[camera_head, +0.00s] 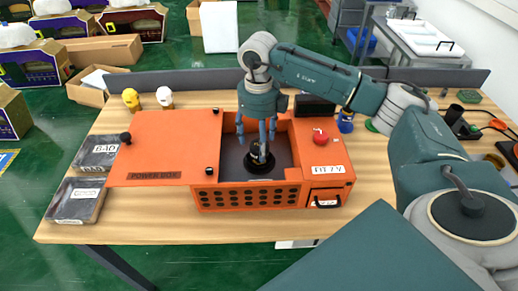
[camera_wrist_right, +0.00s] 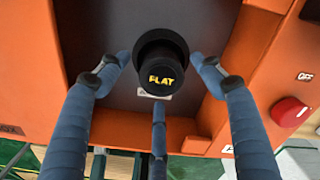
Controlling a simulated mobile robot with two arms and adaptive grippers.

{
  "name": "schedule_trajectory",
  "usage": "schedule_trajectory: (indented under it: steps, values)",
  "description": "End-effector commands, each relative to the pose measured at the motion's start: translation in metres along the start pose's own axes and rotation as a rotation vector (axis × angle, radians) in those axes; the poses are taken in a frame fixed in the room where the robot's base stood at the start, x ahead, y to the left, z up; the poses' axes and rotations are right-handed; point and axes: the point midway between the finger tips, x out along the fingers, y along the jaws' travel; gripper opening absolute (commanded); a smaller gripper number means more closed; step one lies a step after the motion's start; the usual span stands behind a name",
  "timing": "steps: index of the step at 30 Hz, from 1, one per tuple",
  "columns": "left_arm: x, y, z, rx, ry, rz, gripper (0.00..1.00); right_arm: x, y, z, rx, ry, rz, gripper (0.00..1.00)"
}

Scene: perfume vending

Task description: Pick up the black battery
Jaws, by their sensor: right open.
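The black battery (camera_head: 258,154) stands upright on a black round base inside the open orange power box (camera_head: 245,198). In the right wrist view the battery (camera_wrist_right: 160,62) shows as a black cylinder with yellow lettering that reads "FLAT". My right gripper (camera_head: 262,140) points down into the box right at the battery. In the right wrist view the fingers of my right gripper (camera_wrist_right: 158,75) are spread around the battery, with gaps on the left and right sides. It holds nothing. My left gripper is not in view.
The box's orange lid (camera_head: 160,145) lies open to the left. A red button (camera_head: 320,136) and a small drawer (camera_head: 325,198) are on the box's right part. Two dark labelled trays (camera_head: 77,200) (camera_head: 98,153) lie at the table's left. Yellow and white figures (camera_head: 131,99) (camera_head: 164,97) stand behind.

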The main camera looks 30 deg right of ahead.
Motion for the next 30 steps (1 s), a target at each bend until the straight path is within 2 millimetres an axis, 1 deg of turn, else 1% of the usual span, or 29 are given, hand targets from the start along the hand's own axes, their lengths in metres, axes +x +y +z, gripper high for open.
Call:
schedule_trajectory:
  steps: [1, 3, 6, 13, 14, 15, 17, 18, 23, 30]
  values:
    - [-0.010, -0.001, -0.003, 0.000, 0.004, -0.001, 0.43, 0.004, -0.002, -0.002, 0.001, 0.005, -0.001, 0.66]
    - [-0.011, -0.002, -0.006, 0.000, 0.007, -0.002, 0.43, 0.015, -0.001, -0.001, 0.001, 0.004, 0.000, 0.66]
    - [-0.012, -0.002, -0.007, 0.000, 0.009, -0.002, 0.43, 0.023, -0.001, -0.001, 0.001, 0.001, -0.001, 0.66]
    - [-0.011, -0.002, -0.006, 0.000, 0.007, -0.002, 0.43, 0.026, -0.001, 0.000, 0.000, -0.001, 0.000, 0.66]
    - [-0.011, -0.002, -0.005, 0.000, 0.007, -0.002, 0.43, 0.026, -0.001, 0.000, 0.000, -0.001, 0.000, 0.64]
    - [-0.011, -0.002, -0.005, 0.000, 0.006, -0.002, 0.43, 0.026, -0.001, 0.000, 0.001, -0.001, 0.000, 0.56]
    - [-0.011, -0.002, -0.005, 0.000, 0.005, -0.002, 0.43, 0.026, -0.001, 0.000, 0.001, -0.001, 0.000, 0.44]
    - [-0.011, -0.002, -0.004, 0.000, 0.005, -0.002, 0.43, 0.026, -0.001, 0.000, 0.001, -0.001, 0.000, 0.36]
    - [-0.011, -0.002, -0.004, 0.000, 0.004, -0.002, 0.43, 0.026, -0.001, 0.000, 0.001, -0.001, 0.000, 0.04]
    - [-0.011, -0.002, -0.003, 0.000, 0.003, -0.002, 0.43, 0.024, -0.001, 0.001, 0.001, -0.003, 0.000, 0.04]
